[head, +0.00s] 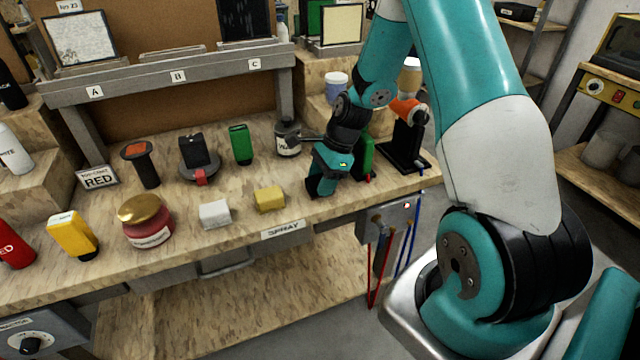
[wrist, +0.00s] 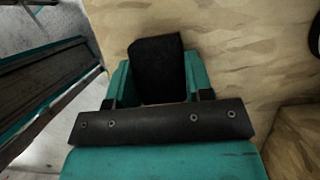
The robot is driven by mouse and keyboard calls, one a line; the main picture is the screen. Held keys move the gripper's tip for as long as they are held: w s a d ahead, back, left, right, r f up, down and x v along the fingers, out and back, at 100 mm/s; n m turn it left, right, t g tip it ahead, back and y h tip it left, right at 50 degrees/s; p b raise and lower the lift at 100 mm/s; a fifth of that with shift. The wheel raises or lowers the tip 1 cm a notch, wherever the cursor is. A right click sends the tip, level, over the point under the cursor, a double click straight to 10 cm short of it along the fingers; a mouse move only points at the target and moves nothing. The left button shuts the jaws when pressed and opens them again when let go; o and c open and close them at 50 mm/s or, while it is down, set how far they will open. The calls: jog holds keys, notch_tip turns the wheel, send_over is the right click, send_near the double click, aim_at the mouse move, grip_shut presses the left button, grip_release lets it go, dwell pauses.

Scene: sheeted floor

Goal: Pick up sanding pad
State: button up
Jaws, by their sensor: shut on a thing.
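The sanding pad (wrist: 157,66) appears as a dark, rough, block-shaped pad between my teal fingers in the wrist view. My gripper (wrist: 158,82) is shut on it. In the head view my gripper (head: 323,186) points down at the front right part of the wooden bench, right of a yellow block. I cannot tell whether the pad touches the bench top.
A yellow block (head: 269,199) and a whitish block (head: 215,213) lie left of my gripper, above the SPRAY label (head: 282,229). A green holder (head: 366,158) and a black stand with an orange tool (head: 407,140) stand close right. The bench's front edge is near.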

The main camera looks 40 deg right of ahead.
jog(key=shift+r, duration=0.15)
notch_tip(320, 180, up, 20)
jog(key=shift+p, duration=0.35)
